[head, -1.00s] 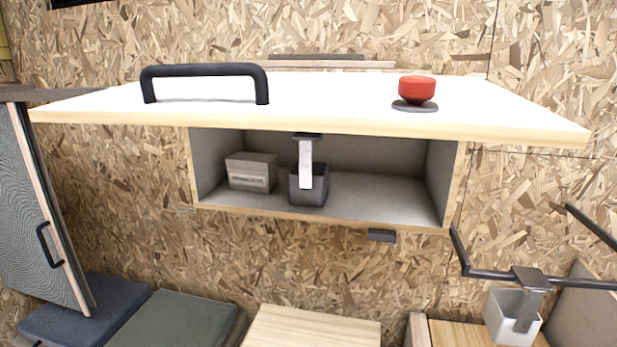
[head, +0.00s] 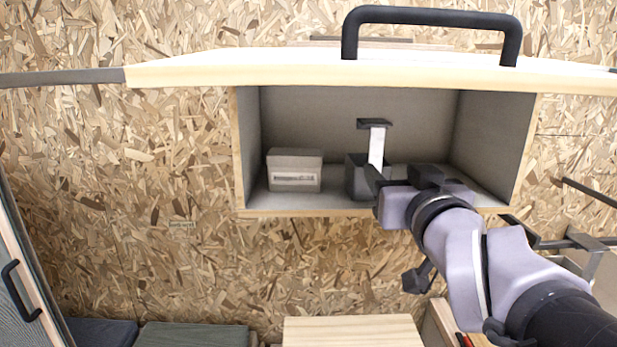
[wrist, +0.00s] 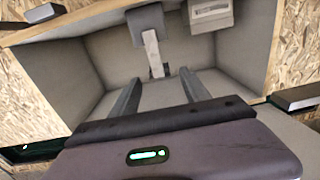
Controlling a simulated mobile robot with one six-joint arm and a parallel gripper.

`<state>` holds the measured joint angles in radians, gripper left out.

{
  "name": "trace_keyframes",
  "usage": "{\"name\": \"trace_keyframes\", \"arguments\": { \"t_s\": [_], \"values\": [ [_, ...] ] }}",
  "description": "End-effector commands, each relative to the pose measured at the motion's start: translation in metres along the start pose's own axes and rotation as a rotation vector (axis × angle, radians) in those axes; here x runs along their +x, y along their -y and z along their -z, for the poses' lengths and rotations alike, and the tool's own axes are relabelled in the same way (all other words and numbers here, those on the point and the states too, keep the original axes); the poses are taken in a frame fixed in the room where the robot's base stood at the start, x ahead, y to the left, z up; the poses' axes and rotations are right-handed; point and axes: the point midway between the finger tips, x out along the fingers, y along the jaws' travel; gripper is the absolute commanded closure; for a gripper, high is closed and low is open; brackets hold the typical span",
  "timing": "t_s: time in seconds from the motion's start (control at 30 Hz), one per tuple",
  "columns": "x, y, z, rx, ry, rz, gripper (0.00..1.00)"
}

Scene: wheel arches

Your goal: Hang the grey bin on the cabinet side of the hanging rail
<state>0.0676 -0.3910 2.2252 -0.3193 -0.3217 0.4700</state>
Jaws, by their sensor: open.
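The grey bin (head: 358,178) stands upright on the floor of the open wall cabinet. Its pale upright strap (head: 377,146) rises to a dark hook top. My gripper (head: 380,186) is at the cabinet front, just right of the bin in the head view, and hides part of it. In the wrist view, which appears upside down, my gripper (wrist: 163,82) is open with both fingers apart, and the strap (wrist: 151,50) lies ahead of the gap. The bin (wrist: 148,22) is at the top there. No contact is clear. The hanging rail (head: 560,242) is at the lower right, partly behind my arm.
A labelled box (head: 295,171) stands left of the bin in the cabinet. The raised flap (head: 250,72) with its black handle (head: 430,15) extends over the cabinet. A pale bin (head: 592,268) by the rail is mostly hidden. A wooden top (head: 350,331) lies below.

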Motion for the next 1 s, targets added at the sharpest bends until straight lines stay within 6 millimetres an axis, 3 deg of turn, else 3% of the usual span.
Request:
{"name": "trace_keyframes", "arguments": {
  "t_s": [0.17,0.8,1.0],
  "values": [
    [0.015,0.001,0.001,-0.003,-0.007,0.005,0.45],
    [0.122,0.002,0.002,-0.003,-0.005,0.004,0.45],
    [0.146,0.002,0.003,-0.003,-0.005,0.004,0.45]
  ]
}}
